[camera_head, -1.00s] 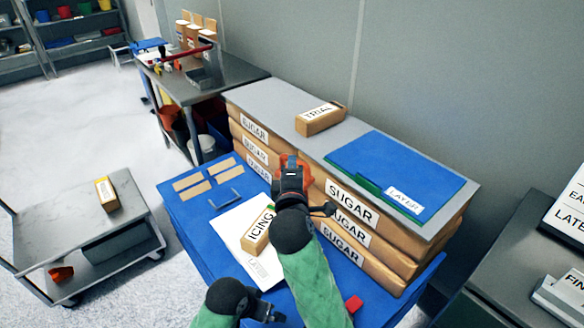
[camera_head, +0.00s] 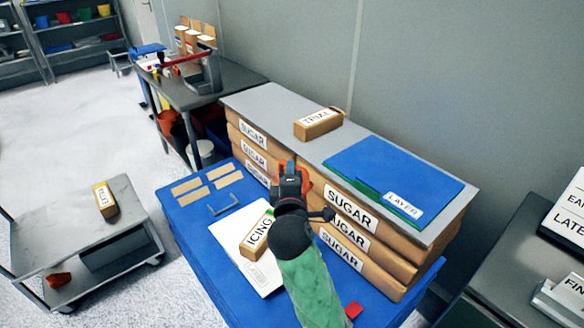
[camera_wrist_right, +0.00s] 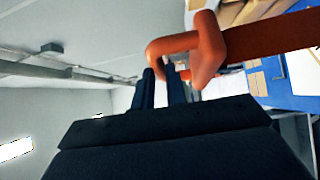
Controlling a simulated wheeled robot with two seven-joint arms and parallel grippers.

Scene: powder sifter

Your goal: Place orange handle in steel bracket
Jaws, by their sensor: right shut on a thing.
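My right gripper (camera_head: 290,172) is shut on the orange handle (camera_head: 305,180), held above the blue table beside the stacked sugar bags. In the right wrist view the handle (camera_wrist_right: 205,45) is a thick orange-red loop at the dark fingertips (camera_wrist_right: 165,75), with a bar running off to the right. A thin grey U-shaped metal piece (camera_head: 222,207), possibly the steel bracket, lies on the blue table to the left of the gripper, apart from the handle. My left gripper is out of view.
The blue table (camera_head: 185,215) carries several tan cards, a white sheet, an ICING block (camera_head: 257,238) and a red block (camera_head: 353,310). A grey board (camera_head: 262,100) tops the sugar bags. A grey cart (camera_head: 125,200) stands at left; a steel table is behind.

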